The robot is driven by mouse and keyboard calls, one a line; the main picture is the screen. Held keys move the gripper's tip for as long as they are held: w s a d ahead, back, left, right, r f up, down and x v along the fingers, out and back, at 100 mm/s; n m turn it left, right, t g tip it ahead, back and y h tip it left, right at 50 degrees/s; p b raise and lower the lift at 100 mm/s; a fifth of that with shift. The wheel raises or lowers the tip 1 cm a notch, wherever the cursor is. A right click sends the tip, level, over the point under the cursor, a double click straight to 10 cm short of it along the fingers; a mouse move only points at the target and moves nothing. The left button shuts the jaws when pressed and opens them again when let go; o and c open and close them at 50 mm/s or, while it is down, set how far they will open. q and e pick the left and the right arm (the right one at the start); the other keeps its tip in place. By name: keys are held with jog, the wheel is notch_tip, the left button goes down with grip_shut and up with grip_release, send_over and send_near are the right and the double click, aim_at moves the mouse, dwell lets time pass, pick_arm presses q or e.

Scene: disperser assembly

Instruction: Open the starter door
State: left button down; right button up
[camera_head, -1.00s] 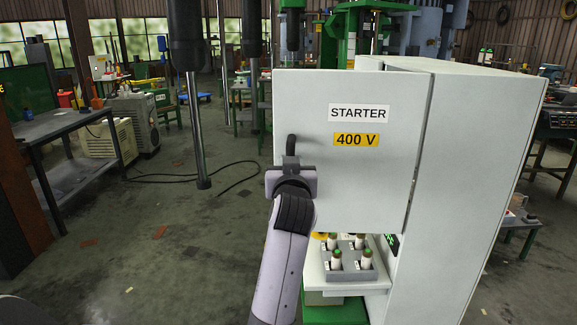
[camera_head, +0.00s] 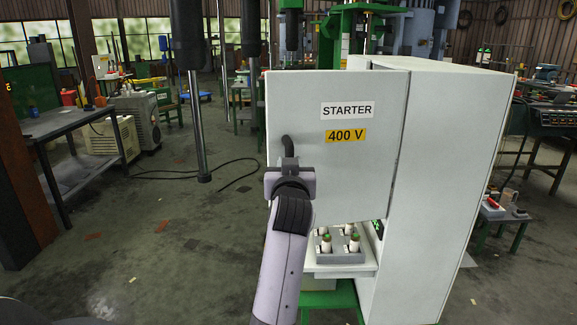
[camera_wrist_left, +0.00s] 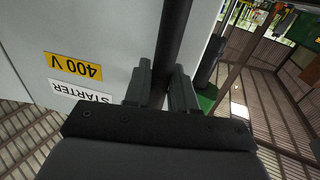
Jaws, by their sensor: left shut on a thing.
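The starter door (camera_head: 355,172) is a pale grey panel labelled "STARTER" and "400 V", in front of the pale cabinet (camera_head: 450,165). It appears swung out from the cabinet, with a dark seam along its right edge. A dark bar handle (camera_head: 287,144) is near its left edge. My left gripper (camera_head: 289,172) is shut on this handle. In the left wrist view, my left gripper (camera_wrist_left: 163,88) has its fingers on both sides of the dark handle (camera_wrist_left: 174,42), beside the upside-down labels. My right gripper is not in view.
Below the door, a grey holder (camera_head: 345,257) with several green-topped cylinders sits on a pale shelf, partly hidden. A vertical metal rod (camera_head: 200,125) hangs at the left. A workbench (camera_head: 70,122) stands far left. The floor left of the door is open.

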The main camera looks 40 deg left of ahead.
pick_arm(q)
jog(key=shift+d, duration=0.4)
jog(key=c, duration=1.1)
grip_release()
jog(key=shift+d, duration=0.1)
jog(key=shift+o, duration=0.2)
jog(key=shift+s, duration=0.1)
